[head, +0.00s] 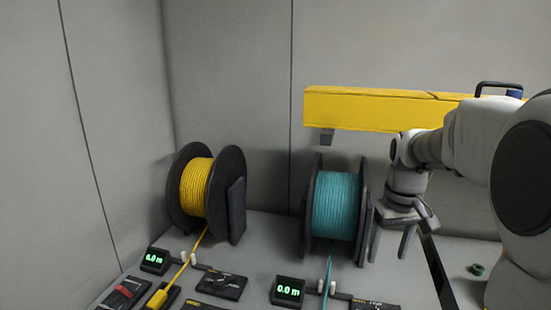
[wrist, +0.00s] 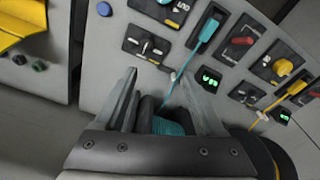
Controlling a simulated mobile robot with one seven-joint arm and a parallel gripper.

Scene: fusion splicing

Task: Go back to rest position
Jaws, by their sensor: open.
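My gripper (head: 391,243) hangs pointing down beside the teal cable spool (head: 337,205), just right of it in the head view. Its two fingers are apart with nothing held between them. In the wrist view the open fingers of my gripper (wrist: 165,88) show over the bench, with part of the teal spool (wrist: 168,127) seen between them. The teal cable runs from the spool to a teal connector (wrist: 208,31). I cannot tell whether a finger touches the spool's flange.
A yellow cable spool (head: 196,187) stands to the left. A yellow beam (head: 375,107) spans behind my arm. Displays (head: 289,291), knobs and switches line the bench front. A small green part (head: 477,269) lies at the right. Grey walls stand behind.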

